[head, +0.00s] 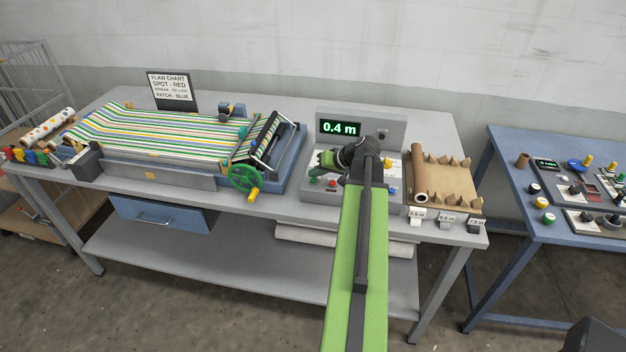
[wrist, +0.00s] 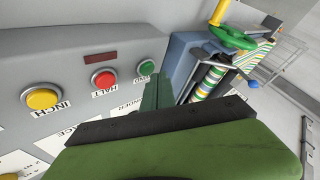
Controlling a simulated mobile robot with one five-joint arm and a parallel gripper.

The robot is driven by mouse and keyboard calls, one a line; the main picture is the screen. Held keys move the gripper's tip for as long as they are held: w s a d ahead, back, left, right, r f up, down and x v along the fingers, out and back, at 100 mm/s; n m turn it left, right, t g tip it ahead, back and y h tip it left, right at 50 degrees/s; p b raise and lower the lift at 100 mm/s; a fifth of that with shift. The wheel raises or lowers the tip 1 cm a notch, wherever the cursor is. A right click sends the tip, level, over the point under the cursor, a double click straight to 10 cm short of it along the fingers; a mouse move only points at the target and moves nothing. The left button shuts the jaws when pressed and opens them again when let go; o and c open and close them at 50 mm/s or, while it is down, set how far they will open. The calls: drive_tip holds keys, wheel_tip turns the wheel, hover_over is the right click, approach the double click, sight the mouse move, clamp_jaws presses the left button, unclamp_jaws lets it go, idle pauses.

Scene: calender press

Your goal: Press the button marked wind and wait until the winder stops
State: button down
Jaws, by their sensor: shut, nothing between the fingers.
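The control box (head: 353,128) stands on the grey bench, and its display (head: 341,128) reads 0.4 m. A green button (head: 314,181) sits at its front left; it also shows in the wrist view (wrist: 147,67), its label partly hidden by my finger. The red HALT button (wrist: 104,78) and yellow INCH button (wrist: 42,99) are in line beside it. My gripper (head: 318,161) is shut and empty, over the box near the green button; in the wrist view its finger (wrist: 158,92) is just beside that button. I cannot tell whether they touch.
The calender with striped cloth (head: 160,135) and a green handwheel (head: 244,178) is left of the box. A brown paper roll (head: 419,172) in a tray and tags are to the right.

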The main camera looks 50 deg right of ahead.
sight(316, 181)
drive_tip(key=shift+r, duration=0.35)
wheel_tip(316, 181, up, 5)
drive_tip(key=p, duration=0.5)
idle(0.3)
